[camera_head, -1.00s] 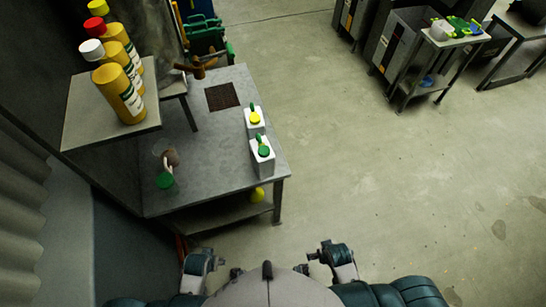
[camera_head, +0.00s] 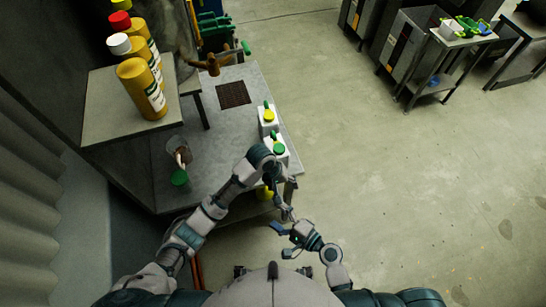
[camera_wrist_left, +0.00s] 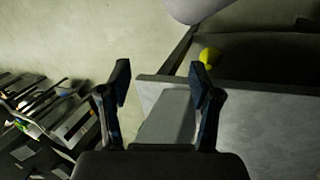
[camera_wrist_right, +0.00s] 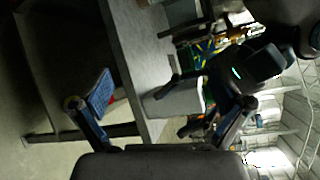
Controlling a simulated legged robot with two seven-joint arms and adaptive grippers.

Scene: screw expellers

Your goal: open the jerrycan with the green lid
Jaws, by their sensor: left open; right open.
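The white jerrycan with the green lid (camera_head: 279,150) stands near the right edge of the grey table, partly covered by my left arm. My left gripper (camera_head: 284,210) is open and empty beside the table's near right corner. In the left wrist view a pale box-shaped body, apparently the jerrycan (camera_wrist_left: 168,118), shows between the open fingers (camera_wrist_left: 160,70); its lid is not visible there. My right gripper (camera_head: 283,239) is open and empty, just below the left one. In the right wrist view a whitish body, apparently the jerrycan (camera_wrist_right: 178,103), shows beyond its fingers, near my dark left gripper.
A second white jerrycan with a yellow lid (camera_head: 268,117) stands just behind. A clear container with a green object (camera_head: 180,178) is on the left of the table (camera_head: 215,130). Yellow bottles (camera_head: 140,88) stand on a raised shelf.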

